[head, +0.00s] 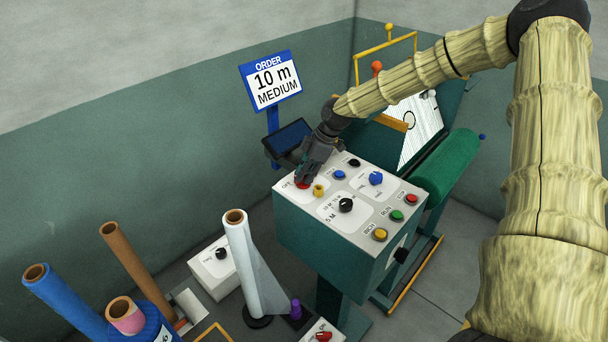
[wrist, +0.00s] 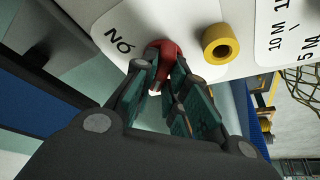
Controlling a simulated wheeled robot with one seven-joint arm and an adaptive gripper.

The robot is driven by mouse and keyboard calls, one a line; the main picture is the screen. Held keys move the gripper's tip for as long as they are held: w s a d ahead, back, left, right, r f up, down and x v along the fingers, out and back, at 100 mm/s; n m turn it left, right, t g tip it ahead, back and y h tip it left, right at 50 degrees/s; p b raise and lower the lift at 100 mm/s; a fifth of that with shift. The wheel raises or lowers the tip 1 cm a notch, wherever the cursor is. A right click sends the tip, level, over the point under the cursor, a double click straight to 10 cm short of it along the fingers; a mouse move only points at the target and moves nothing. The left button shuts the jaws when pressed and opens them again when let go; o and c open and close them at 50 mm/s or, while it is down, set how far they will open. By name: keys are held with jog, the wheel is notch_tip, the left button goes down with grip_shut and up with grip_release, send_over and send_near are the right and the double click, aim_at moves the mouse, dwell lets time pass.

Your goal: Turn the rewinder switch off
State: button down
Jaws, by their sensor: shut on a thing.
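The red rewinder switch (wrist: 164,48) sits at the left corner of the control box's white top panel. A label by it in the wrist view reads ON, upside down. In the head view the red switch (head: 302,185) is mostly hidden by my gripper (head: 306,176), and a label at its left looks like OFF. In the wrist view my gripper (wrist: 163,68) is shut on the red switch, with one finger on each side. The exact angle of the switch is hard to tell.
A yellow ring-shaped knob (wrist: 221,44) stands close beside the switch. The panel (head: 330,217) also holds a black dial (head: 346,205), blue knobs (head: 376,178) and several coloured buttons. A dark screen (head: 289,137) stands behind my gripper. A white film roll (head: 243,265) stands in front.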

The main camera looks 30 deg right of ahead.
jog(key=shift+s+a+f, duration=0.1)
jog(key=shift+f, duration=0.05)
jog(key=c, duration=1.4)
grip_release()
jog(key=shift+c, duration=0.2)
jog(key=shift+v, duration=0.75)
jog(key=v, duration=1)
jog(key=shift+r, duration=0.3)
